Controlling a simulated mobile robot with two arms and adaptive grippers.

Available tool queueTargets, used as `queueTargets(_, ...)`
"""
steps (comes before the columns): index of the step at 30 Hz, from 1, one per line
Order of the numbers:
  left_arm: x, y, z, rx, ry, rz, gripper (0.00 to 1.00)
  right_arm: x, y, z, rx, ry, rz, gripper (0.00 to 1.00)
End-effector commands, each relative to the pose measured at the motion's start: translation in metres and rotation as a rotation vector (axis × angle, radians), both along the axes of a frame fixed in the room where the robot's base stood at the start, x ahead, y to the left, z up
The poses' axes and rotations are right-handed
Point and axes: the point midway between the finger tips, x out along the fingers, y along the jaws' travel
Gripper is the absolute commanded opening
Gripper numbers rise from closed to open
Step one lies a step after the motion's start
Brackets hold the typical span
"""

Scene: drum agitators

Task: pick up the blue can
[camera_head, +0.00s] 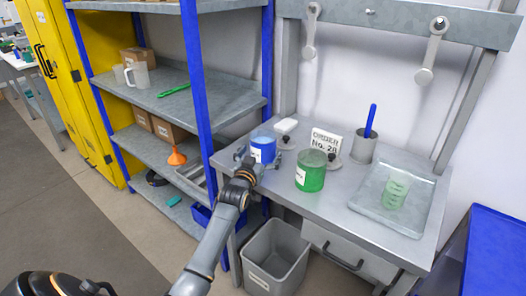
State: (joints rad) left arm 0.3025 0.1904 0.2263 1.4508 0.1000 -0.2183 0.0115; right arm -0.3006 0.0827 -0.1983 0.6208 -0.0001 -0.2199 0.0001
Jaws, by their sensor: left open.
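The blue can (263,148) with a white label stands upright near the left edge of the grey workbench (340,205). My left gripper (260,160) is at the can, its fingers spread to either side of it. Its jaws are open. I cannot tell whether the fingers touch the can. The wrist hides part of the can's lower front. My right gripper is not in the view.
A green can (310,172) stands to the right of the blue can. Behind are an order sign (326,141) and a grey cup (363,147). A metal tray (362,205) lies on the right. A grey bin (275,258) stands below. A blue shelf post (200,110) rises close to my left arm.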

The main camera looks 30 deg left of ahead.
Motion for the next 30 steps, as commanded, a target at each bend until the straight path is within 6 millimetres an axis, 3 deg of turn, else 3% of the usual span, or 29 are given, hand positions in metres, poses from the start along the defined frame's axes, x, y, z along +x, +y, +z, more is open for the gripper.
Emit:
queueTargets(2, 0.0, 0.0, 0.0, 0.0, 0.0, 0.0, 0.96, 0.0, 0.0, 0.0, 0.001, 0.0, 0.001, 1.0)
queueTargets(12, 0.0, 0.0, 0.0, 0.0, 0.0, 0.0, 0.27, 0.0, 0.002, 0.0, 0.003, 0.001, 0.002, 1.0)
queueTargets(30, 0.0, 0.0, 0.013, 0.002, -0.007, 0.0, 0.27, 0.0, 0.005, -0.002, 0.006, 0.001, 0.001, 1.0)
